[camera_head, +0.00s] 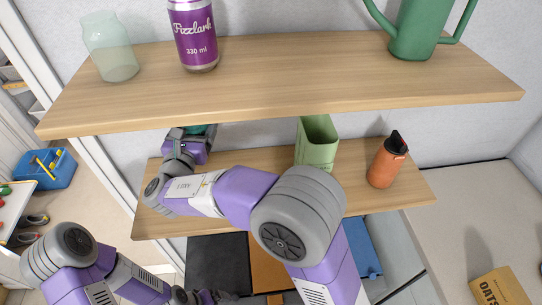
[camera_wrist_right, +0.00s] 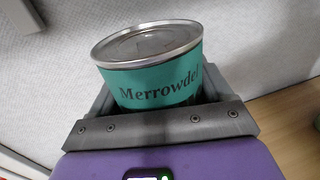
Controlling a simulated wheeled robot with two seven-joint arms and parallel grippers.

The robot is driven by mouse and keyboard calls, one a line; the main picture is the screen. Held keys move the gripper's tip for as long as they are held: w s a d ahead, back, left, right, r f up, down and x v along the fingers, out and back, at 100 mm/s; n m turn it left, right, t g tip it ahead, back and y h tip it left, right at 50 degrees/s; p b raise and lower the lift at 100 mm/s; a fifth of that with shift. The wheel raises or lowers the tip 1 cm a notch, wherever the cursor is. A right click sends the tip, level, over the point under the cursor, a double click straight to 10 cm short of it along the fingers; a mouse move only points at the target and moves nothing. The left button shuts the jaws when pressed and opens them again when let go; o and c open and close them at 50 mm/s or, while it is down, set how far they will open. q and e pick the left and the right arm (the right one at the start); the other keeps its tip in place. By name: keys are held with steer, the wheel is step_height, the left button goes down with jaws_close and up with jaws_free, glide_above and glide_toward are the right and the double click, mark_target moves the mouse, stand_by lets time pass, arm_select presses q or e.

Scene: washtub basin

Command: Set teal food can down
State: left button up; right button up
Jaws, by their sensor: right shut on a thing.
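The teal food can (camera_wrist_right: 155,88), labelled "Merrowdel" with a silver rim and lid, sits between the jaws of my right gripper (camera_wrist_right: 158,125) in the right wrist view. The jaws are shut on it. In the head view my right gripper (camera_head: 190,140) is at the left part of the lower wooden shelf (camera_head: 160,225), close under the upper shelf. Only a sliver of the teal can (camera_head: 197,130) shows there; the rest is hidden. I cannot tell whether the can touches the lower shelf. My left gripper (camera_head: 207,297) seems to be at the bottom edge, its jaws unclear.
The upper shelf (camera_head: 290,85) holds a glass jar (camera_head: 110,50), a purple can (camera_head: 193,38) and a green watering can (camera_head: 415,30). On the lower shelf stand a green container (camera_head: 317,145) and an orange bottle (camera_head: 387,162).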

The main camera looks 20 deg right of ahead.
steer(key=shift+r, duration=0.15)
steer(key=f, duration=0.2)
steer(key=f+b, duration=0.1)
steer(key=f, duration=0.2)
steer(key=shift+s+f, duration=0.2)
steer(key=shift+f, duration=0.15)
steer(key=shift+w+f, duration=0.1)
steer(key=shift+f, duration=2.05)
steer(key=shift+f+b, duration=0.1)
steer(key=shift+b, duration=0.25)
steer(key=o, duration=1.3)
steer(key=shift+f, duration=0.1)
steer(key=shift+o, duration=0.2)
